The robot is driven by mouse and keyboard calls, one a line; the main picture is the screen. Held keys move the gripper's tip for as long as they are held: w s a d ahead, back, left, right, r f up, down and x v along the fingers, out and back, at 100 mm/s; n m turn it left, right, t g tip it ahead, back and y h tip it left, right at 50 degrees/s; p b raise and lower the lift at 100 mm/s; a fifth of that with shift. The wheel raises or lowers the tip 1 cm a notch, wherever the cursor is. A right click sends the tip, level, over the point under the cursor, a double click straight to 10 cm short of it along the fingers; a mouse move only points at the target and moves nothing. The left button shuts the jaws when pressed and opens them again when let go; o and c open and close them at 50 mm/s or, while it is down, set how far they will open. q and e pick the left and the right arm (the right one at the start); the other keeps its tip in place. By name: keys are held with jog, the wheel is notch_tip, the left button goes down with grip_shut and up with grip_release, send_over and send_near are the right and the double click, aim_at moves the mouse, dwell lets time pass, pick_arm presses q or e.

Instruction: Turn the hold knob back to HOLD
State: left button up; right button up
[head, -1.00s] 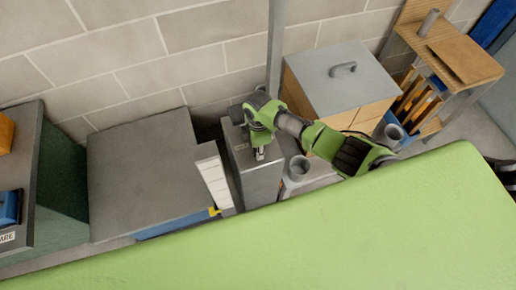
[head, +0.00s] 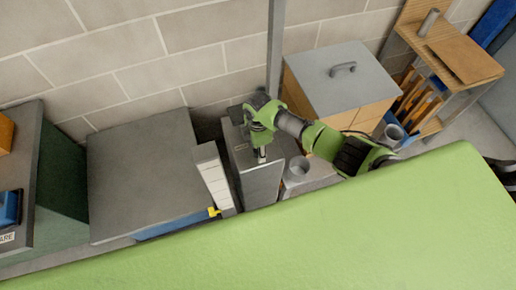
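My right arm reaches in from the right, and its gripper (head: 261,155) points down at the top of a grey metal box (head: 262,183) by the wall. The hold knob cannot be made out; the gripper and wrist cover part of the box top. The fingers are too small to tell whether they are open or shut, or whether they touch anything. My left gripper is not in view.
A white stepped block (head: 212,176) stands just left of the box, with a grey-topped cabinet (head: 145,170) beyond it. A grey cup (head: 299,167) stands close on the right. A wooden box with a grey handled lid (head: 342,76) is behind. My green body surface fills the front.

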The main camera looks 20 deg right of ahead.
jog(key=shift+r, duration=0.55)
notch_tip(320, 180, up, 11)
jog(key=shift+f, duration=0.1)
dwell(0.4)
